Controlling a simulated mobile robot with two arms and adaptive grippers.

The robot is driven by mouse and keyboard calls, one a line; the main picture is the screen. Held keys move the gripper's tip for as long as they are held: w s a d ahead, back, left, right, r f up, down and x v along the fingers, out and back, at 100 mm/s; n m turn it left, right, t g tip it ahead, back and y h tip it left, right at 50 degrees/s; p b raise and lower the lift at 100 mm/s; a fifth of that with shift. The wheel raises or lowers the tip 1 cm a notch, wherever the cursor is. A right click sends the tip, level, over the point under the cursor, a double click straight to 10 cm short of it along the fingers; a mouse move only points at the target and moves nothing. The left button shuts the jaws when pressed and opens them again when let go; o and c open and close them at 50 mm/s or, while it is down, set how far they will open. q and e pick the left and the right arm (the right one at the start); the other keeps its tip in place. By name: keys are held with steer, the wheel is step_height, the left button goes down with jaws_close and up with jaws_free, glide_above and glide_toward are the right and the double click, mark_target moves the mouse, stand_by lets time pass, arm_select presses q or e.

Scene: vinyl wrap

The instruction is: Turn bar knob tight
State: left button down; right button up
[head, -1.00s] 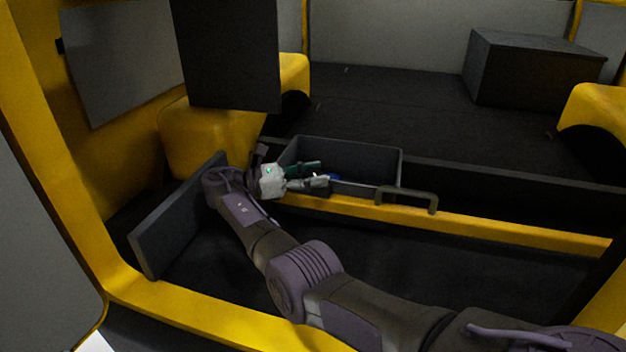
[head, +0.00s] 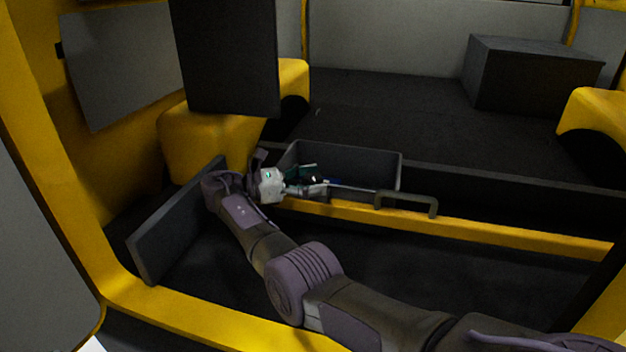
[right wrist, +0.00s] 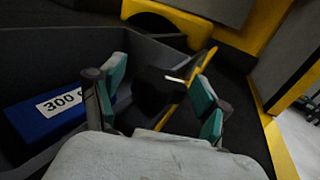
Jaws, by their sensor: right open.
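My right gripper (head: 309,183) reaches across to the front left corner of an open grey bin, and its arm comes in from the lower right. In the right wrist view its two teal-padded fingers (right wrist: 158,97) are spread apart. A dark knob (right wrist: 155,92) shows between them, with a small pale streak at its right side. The fingers appear to stand on either side of the knob with gaps; whether either touches it I cannot tell. In the head view the gripper hides the knob. My left gripper is not in view.
The grey bin (head: 352,158) holds a blue box (right wrist: 48,112) labelled "300". A bar handle (head: 407,200) stands on the yellow rail right of the gripper. A dark panel (head: 225,60) hangs above left. A dark box (head: 535,75) stands at the back right.

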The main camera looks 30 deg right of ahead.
mark_target(313, 177)
step_height(313, 177, up, 10)
stand_by(0.6)
steer(key=shift+f, duration=0.1)
